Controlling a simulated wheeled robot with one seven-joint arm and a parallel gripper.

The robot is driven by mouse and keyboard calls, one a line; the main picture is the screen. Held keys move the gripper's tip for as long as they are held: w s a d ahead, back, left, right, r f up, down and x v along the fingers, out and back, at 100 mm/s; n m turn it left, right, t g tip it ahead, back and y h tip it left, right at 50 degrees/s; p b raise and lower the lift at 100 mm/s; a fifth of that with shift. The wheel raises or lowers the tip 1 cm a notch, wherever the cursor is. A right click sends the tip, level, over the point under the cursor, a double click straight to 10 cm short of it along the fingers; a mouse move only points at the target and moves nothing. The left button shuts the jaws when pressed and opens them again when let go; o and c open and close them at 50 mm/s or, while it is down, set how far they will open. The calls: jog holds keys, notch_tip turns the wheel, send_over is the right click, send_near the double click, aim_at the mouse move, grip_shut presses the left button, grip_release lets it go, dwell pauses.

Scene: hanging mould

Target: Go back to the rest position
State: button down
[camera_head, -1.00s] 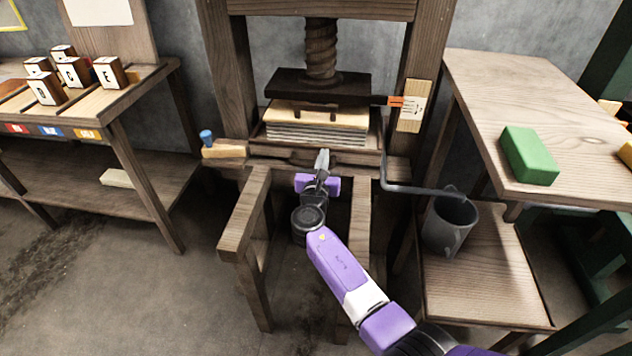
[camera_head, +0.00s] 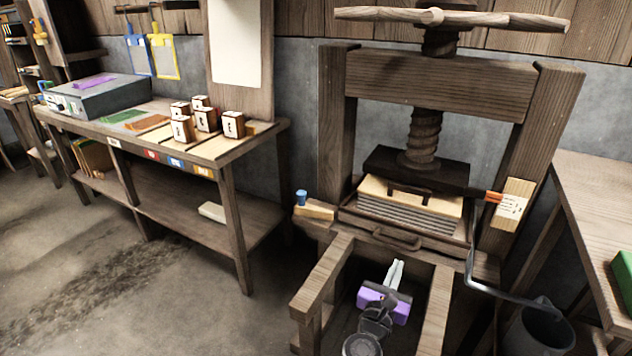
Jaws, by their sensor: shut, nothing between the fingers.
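My gripper (camera_head: 396,270) shows at the lower right of centre, purple at its base with pale grey fingers. The fingers are shut with nothing between them. It is in front of the wooden screw press (camera_head: 441,84), between the two wooden rails at the press's front and below the drawer-like bed with a handle (camera_head: 396,238). A stack of boards and sheets (camera_head: 410,206) lies on the press bed under the dark plate (camera_head: 417,168). The rest of my arm runs out of the bottom edge.
A bench (camera_head: 262,146) with several lettered blocks stands at the left. A grey bucket (camera_head: 540,330) stands at the lower right, near a bent metal bar (camera_head: 500,294). A table (camera_head: 592,203) with a green block (camera_head: 624,274) is at the right edge. The floor at lower left is clear.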

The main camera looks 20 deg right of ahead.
jog(key=a+m+t+y, duration=0.2)
jog(key=a+m+y, duration=0.4)
jog(key=a+m, duration=0.1)
jog(key=s+a+r+m+t+y+p, duration=0.1)
jog(key=s+a+m+y+p, duration=0.1)
jog(key=s+a+m, duration=0.35)
jog(key=s+a+m+y+p, duration=0.2)
jog(key=s+a+m+y, duration=0.1)
jog(key=s, duration=0.5)
jog(key=s+r+m+y+p, duration=0.1)
jog(key=s+r+m+p, duration=0.2)
jog(key=s, duration=1.2)
jog(key=s+r+m+g+p, duration=0.1)
jog(key=s+r+m+p, duration=0.3)
jog(key=s+r+m, duration=0.4)
jog(key=s+r, duration=0.6)
jog(key=s, duration=0.2)
jog(key=shift+a+r+y+p, duration=0.15)
jog(key=shift+y+p, duration=0.15)
jog(key=shift+y, duration=0.1)
